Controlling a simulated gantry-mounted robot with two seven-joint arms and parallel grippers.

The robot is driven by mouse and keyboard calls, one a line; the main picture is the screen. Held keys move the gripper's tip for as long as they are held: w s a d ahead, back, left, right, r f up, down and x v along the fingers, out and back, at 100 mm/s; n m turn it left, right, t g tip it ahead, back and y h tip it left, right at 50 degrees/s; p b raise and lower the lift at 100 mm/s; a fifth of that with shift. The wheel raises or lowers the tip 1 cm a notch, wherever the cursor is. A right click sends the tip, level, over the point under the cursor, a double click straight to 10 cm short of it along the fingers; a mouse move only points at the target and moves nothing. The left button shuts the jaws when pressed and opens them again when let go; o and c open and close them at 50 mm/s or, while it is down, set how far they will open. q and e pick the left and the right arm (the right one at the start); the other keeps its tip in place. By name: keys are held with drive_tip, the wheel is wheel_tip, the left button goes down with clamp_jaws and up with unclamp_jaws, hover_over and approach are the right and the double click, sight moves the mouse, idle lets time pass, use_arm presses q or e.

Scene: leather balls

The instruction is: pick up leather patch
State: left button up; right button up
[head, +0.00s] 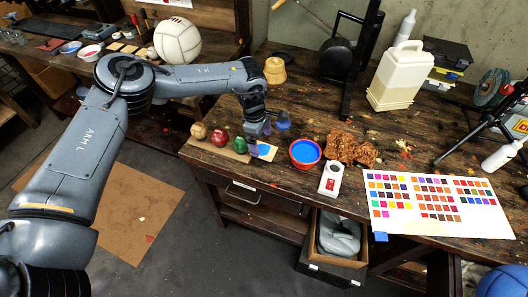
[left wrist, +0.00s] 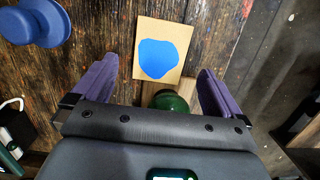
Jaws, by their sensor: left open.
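A tan leather patch with a blue paint blot (head: 265,149) lies flat near the front edge of the workbench. It also shows in the left wrist view (left wrist: 173,30), ahead of and between my purple fingers. My left gripper (head: 257,133) points down close to the patch, beside a green ball (head: 239,145). In the left wrist view the left gripper (left wrist: 157,70) is open with nothing between its fingers. The green ball (left wrist: 169,101) is partly hidden by the gripper body there. My right gripper is not in view.
A red ball (head: 220,138) and a brown ball (head: 199,130) sit left of the green one. A blue knobbed object (head: 283,121) stands close behind the patch. A red bowl of blue paint (head: 305,152) is to the right. A colour chart (head: 430,200) lies farther right.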

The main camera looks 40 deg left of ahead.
sight(264, 151)
use_arm(q)
drive_tip(key=f, duration=0.4)
drive_tip(key=shift+w+d+f+b, duration=0.1)
drive_tip(key=shift+d+f+b, duration=0.2)
drive_tip(key=shift+d, duration=0.1)
drive_tip(key=shift+r, duration=0.1)
drive_tip(key=c, duration=1.1)
drive_tip(key=shift+r, duration=0.1)
